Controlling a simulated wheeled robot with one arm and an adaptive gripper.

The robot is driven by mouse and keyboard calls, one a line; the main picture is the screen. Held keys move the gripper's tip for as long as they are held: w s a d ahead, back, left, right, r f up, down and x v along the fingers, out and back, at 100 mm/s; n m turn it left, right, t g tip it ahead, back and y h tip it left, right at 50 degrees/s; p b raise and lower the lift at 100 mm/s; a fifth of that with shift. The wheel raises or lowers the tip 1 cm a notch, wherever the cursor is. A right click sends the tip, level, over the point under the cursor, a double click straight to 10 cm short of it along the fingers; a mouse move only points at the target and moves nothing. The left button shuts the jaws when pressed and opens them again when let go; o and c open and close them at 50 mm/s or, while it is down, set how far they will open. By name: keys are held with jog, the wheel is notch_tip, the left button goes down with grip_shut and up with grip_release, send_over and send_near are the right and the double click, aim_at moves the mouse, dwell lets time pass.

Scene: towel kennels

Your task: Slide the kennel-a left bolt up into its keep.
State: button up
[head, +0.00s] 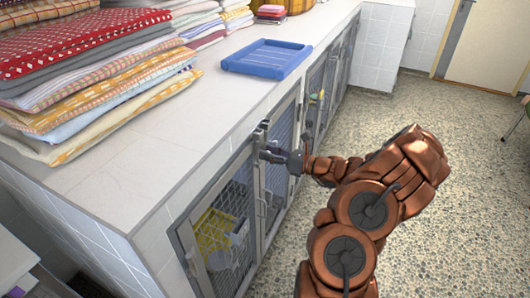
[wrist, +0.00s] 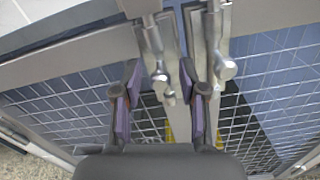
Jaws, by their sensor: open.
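In the wrist view, two metal bolts stand side by side on the frames where two mesh doors meet. The left bolt (wrist: 155,45) has its round knob and lower end between my gripper's fingers. The right bolt (wrist: 222,48) is just outside the right finger. My gripper (wrist: 161,76) is open, one finger on each side of the left bolt; I cannot tell whether either touches it. In the head view my gripper (head: 284,155) is at the top of the door fronts, by the bolt hardware (head: 262,133). The keep is not clearly distinguishable.
The white tiled counter (head: 150,165) runs above the mesh doors (head: 222,240). Folded towels (head: 90,75) are piled at its left, and a blue tray (head: 266,59) lies farther back. A yellow item (head: 213,230) shows behind the near door.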

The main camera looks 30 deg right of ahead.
jog(key=v, duration=1)
jog(key=shift+s, duration=0.15)
